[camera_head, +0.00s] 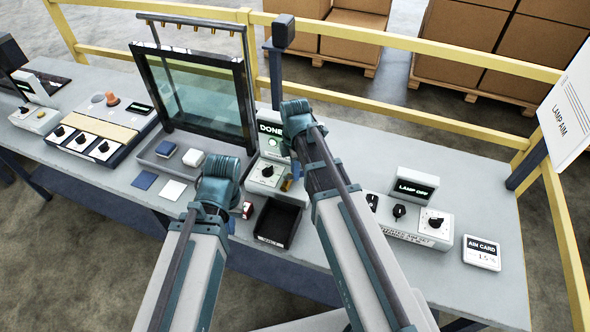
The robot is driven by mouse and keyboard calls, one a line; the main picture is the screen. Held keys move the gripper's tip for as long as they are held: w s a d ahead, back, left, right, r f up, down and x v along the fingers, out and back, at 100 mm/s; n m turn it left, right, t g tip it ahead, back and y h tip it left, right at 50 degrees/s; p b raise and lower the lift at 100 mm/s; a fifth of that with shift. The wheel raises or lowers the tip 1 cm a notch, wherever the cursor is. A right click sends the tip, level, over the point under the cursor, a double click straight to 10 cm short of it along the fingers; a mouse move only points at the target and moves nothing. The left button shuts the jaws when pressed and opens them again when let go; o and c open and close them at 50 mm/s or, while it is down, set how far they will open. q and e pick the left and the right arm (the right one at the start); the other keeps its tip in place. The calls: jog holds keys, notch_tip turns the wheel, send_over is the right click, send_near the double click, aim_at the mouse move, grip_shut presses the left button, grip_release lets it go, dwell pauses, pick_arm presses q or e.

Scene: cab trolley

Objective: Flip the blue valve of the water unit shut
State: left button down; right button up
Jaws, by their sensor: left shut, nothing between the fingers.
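I cannot make out a blue valve in the head view, and no unit has a readable water label. A grey unit (266,172) with a black knob stands at the middle of the bench under a green-lit DONE display (270,129). My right arm covers its right side, where a small brass-coloured piece (287,184) shows. My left gripper (222,172) is shut and empty, in front of the tray and left of this unit. My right gripper (296,112) is by the display's right edge; its fingers are hidden.
A black bin (277,222) lies between my arms. A LAMP OFF unit (418,190) and the AIM CARD (482,252) stand right. A yellow rail (430,60) runs behind.

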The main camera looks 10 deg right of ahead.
grip_shut()
jog(key=m, duration=0.3)
jog(key=shift+s+a, duration=0.1)
jog(key=shift+s, duration=0.3)
jog(key=shift+s+a+m, duration=0.1)
jog(key=shift+s+m, duration=0.05)
jog(key=shift+m, duration=0.8)
jog(key=shift+s+a+m, duration=0.1)
jog(key=shift+s+m, duration=0.05)
jog(key=shift+m, duration=0.8)
jog(key=o, duration=0.9)
grip_release()
jog(key=shift+c, duration=0.2)
jog(key=shift+r, duration=0.1)
